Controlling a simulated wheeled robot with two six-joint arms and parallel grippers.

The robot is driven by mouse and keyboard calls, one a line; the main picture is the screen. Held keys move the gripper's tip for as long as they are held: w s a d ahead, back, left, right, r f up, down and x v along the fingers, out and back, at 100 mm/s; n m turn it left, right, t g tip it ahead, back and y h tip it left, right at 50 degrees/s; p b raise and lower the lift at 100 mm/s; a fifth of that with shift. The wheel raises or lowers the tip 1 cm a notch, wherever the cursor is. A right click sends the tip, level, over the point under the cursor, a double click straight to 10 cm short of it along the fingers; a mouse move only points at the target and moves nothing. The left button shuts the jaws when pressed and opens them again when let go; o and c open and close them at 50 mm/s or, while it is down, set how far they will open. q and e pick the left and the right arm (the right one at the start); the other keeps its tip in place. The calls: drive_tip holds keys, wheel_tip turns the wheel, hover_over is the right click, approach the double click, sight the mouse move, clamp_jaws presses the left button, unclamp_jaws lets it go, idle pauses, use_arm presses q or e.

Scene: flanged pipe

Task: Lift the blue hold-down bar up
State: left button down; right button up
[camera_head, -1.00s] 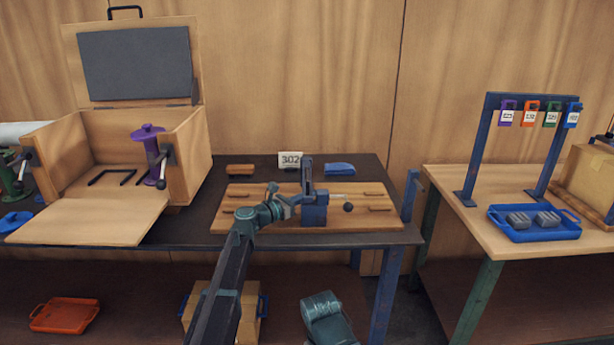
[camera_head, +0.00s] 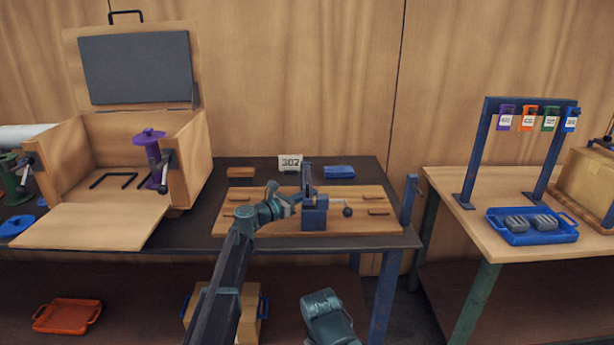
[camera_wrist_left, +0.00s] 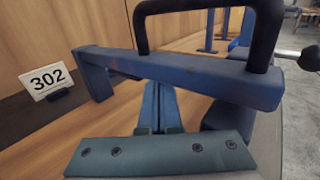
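The blue hold-down bar (camera_head: 307,178) shows nearly end-on in the head view, above a blue block (camera_head: 314,217) on the wooden board (camera_head: 255,220). In the left wrist view the bar (camera_wrist_left: 195,72) runs across from an upright leg on the left to the right, with a black arched handle (camera_wrist_left: 190,5) on top. My left gripper (camera_head: 290,200) is beside the bar's left side. In the wrist view its two fingers (camera_wrist_left: 158,95) lie close together, reaching to the bar's lower edge with nothing visible between them. Whether they touch it is unclear. My right gripper is not visible.
A 302 sign (camera_wrist_left: 48,80) stands behind the board. A lever with a dark ball knob (camera_head: 347,211) sticks out right of the block. An open wooden box (camera_head: 100,215) stands left; a blue tray (camera_head: 535,236) is on the right table.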

sight(308, 178)
use_arm(q)
drive_tip(key=shift+s+r+p, duration=0.1)
drive_tip(key=shift+r+p, duration=0.55)
drive_tip(key=shift+r, duration=0.3)
drive_tip(key=shift+r+p, duration=1.7)
drive_tip(key=shift+p, duration=0.05)
drive_tip(key=shift+r, duration=0.1)
drive_tip(key=r+p, duration=0.1)
drive_tip(key=w+r+p, duration=0.1)
drive_tip(key=r+p, duration=0.1)
drive_tip(key=shift+w, duration=0.1)
